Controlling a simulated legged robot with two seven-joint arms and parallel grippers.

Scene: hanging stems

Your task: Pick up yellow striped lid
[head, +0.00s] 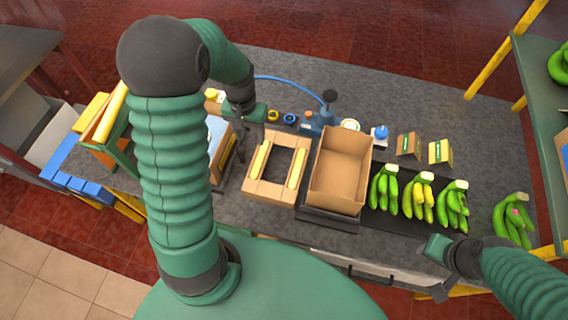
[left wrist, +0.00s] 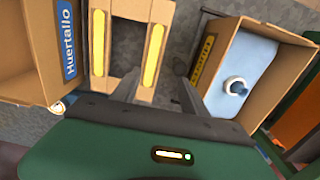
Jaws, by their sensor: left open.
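The yellow striped lid (head: 270,192) is a cardboard frame with an open middle and a yellow stripe along each side. It lies on the grey table, left of an open cardboard box. It also shows at the top of the left wrist view (left wrist: 145,10). My left gripper (head: 238,150) is open and empty, just left of the lid in the head view. In the left wrist view its two fingers (left wrist: 158,92) point toward the lid's right striped side, apart from each other. My right gripper (head: 441,288) is at the table's front edge, far from the lid; its jaw opening is unclear.
The open empty box (head: 340,170) stands right of the lid. A box with a blue liner and white spout (left wrist: 235,86) stands on the lid's other side. Green and yellow bananas (head: 418,197) lie farther right. A blue hose tool (head: 325,112) stands behind.

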